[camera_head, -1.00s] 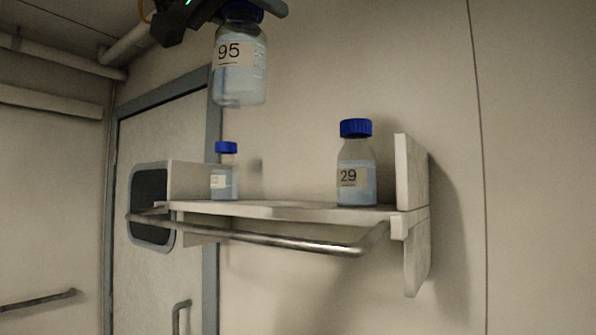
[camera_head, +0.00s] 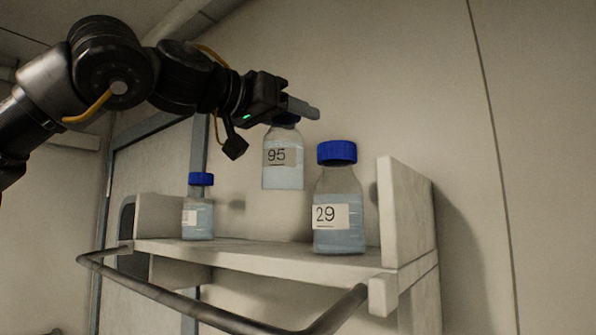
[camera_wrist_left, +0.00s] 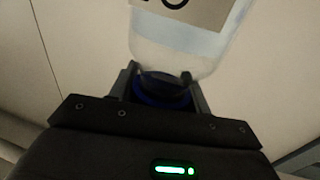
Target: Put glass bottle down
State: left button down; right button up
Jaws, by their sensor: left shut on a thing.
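A glass bottle labelled 95 (camera_head: 283,172) hangs upright from my left gripper (camera_head: 300,112), which is shut on its blue cap. The bottle is above the shelf (camera_head: 270,256), between two other bottles in the picture, with wall showing below its base. In the left wrist view the bottle (camera_wrist_left: 185,45) and its blue cap sit between the fingers of my left gripper (camera_wrist_left: 163,90). My right gripper is not in view.
A bottle labelled 29 (camera_head: 339,205) stands at the shelf's right, and a smaller-looking bottle (camera_head: 198,212) at its left. An upright panel (camera_head: 405,215) closes the right end. A metal rail (camera_head: 200,308) runs along the front. The shelf between the bottles is clear.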

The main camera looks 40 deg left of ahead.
pick_arm(q)
jog(key=w+a+f+p, duration=0.2)
jog(key=w+f, duration=0.1)
jog(key=f, duration=0.5)
jog(key=shift+w+f, duration=0.2)
jog(key=shift+f, duration=0.05)
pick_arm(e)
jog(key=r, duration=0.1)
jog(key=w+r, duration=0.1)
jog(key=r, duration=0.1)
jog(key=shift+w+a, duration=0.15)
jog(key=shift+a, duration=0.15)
pick_arm(q)
jog(key=shift+d, duration=0.15)
jog(key=shift+d+f, duration=0.1)
jog(key=shift+f, duration=0.05)
jog(key=c, duration=0.9)
grip_release()
jog(key=shift+o, duration=1.2)
